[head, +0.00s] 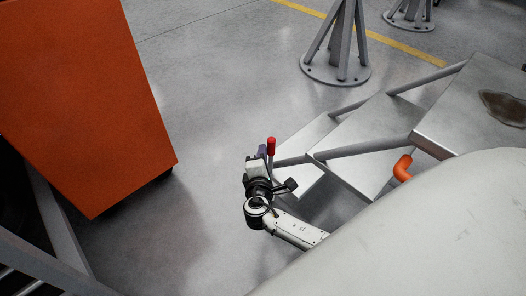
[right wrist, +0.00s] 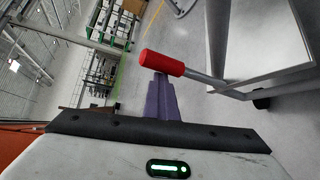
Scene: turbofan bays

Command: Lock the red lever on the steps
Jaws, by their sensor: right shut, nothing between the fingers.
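The red lever (head: 271,146) stands at the near left side of the metal steps (head: 347,147). Its red grip tops a thin grey rod. My right gripper (head: 262,152) is just left of the red grip in the head view. In the right wrist view the red lever (right wrist: 162,63) lies beyond the tips of the purple fingers (right wrist: 161,98), with its rod running to the lower right. The fingers are shut and empty. Whether they touch the lever, I cannot tell. My left gripper is not in view.
A large orange cabinet (head: 85,95) stands at the left. A grey stand (head: 338,68) is on the floor behind the steps. A large pale curved surface (head: 430,235) fills the lower right, near an orange handle (head: 402,167). Floor between cabinet and steps is clear.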

